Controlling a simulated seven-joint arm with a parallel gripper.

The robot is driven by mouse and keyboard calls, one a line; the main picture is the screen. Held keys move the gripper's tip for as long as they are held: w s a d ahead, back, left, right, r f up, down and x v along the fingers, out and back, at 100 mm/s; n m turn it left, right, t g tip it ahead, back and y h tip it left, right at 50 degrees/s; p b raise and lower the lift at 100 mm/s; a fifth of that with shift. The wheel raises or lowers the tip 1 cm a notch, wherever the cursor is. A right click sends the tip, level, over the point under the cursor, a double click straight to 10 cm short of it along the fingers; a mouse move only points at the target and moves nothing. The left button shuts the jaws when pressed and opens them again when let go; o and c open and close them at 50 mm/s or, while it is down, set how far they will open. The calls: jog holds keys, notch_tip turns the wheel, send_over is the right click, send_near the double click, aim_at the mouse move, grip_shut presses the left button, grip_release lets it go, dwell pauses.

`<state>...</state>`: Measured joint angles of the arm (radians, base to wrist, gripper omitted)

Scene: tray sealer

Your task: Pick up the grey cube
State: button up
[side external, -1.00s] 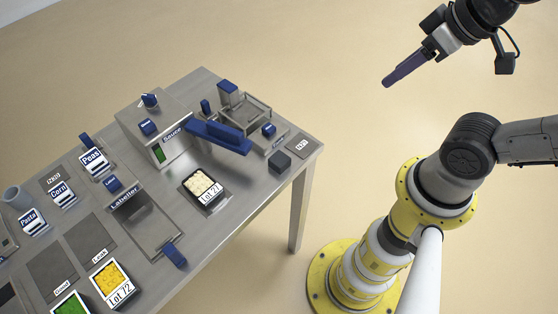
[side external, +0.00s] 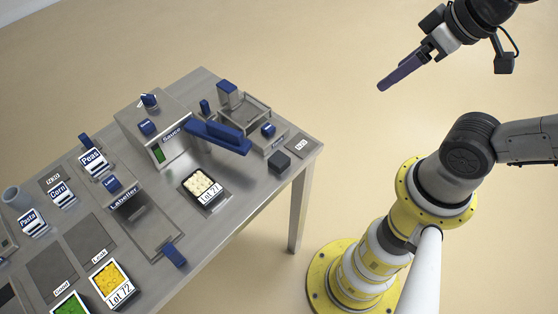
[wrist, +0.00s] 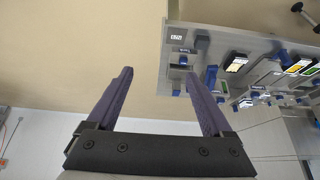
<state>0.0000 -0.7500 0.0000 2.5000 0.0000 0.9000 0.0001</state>
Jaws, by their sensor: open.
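The grey cube (side external: 279,163) is dark and small. It sits on the metal table near its right end, in front of a machine with a blue button. In the wrist view the cube appears as a small grey block (wrist: 202,42) near the table edge. My gripper (side external: 382,87) is high up to the right of the table, well apart from the cube. In the wrist view my gripper (wrist: 160,73) has its two dark purple fingers spread with nothing between them.
The sauce machine (side external: 160,120) has a blue arm (side external: 218,136) reaching over the table behind the cube. A Lot 21 tray (side external: 187,187) stands left of the cube. A flat labelled plate (side external: 305,148) lies to its right. The floor beside the table is clear.

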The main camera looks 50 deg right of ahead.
jog(key=g, duration=0.4)
send_over(279, 159)
jog(key=s, duration=0.2)
notch_tip(279, 159, down, 13)
jog(key=f, duration=0.4)
jog(key=w+f, duration=0.1)
jog(key=f, duration=0.3)
jog(key=w+f, duration=0.1)
jog(key=f, duration=0.3)
jog(key=shift+f, duration=0.35)
grip_shut()
